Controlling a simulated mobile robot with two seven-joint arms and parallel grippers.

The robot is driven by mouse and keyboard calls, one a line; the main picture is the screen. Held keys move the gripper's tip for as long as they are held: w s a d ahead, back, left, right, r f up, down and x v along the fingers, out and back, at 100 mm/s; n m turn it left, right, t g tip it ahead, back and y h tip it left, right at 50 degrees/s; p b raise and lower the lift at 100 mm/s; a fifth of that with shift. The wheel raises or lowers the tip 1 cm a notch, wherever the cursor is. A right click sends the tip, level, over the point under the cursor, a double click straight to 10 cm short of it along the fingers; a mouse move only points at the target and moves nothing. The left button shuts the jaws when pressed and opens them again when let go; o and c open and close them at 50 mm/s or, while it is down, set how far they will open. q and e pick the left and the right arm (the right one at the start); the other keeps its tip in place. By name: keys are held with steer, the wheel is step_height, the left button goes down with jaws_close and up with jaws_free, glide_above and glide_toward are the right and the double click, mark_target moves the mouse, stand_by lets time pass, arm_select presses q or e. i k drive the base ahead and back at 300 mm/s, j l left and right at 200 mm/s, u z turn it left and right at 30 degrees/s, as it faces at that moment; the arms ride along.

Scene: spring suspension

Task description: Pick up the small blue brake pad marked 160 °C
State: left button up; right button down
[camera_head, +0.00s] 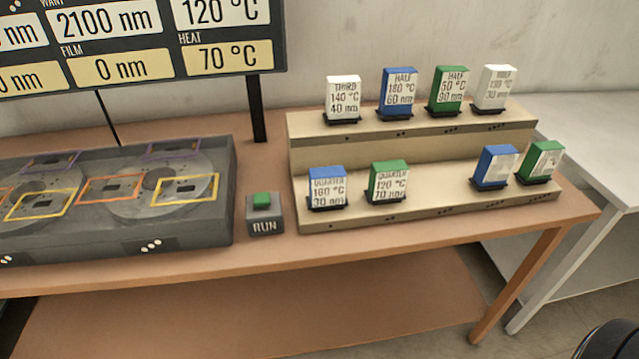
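Three blue pads stand in the stepped rack. One blue pad (327,187) is at the left of the lower step; its label reads QUARTER, a temperature that looks like 160 or 180 °C, and 30 nm. A second blue pad (397,92) is on the upper step, labelled HALF, 160 or 180 °C, 60 nm. A third blue pad (495,167) is at the right of the lower step, tilted in the picture, its label too blurred to read. Each stands upright in a dark holder. Neither of my grippers is in view.
The tan rack (430,209) also holds green pads (388,181) and white pads (343,97). Left of it are a RUN box (265,214) with a green button and a grey machine (120,232) with two discs. A display board (130,40) stands behind. The wooden table's front edge (330,250) is clear.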

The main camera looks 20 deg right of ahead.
mark_target(326, 185)
steer(key=k+j+z, duration=0.15)
steer(key=z, duration=0.2)
steer(key=k+j+z, duration=0.15)
steer(key=j+z, duration=0.2)
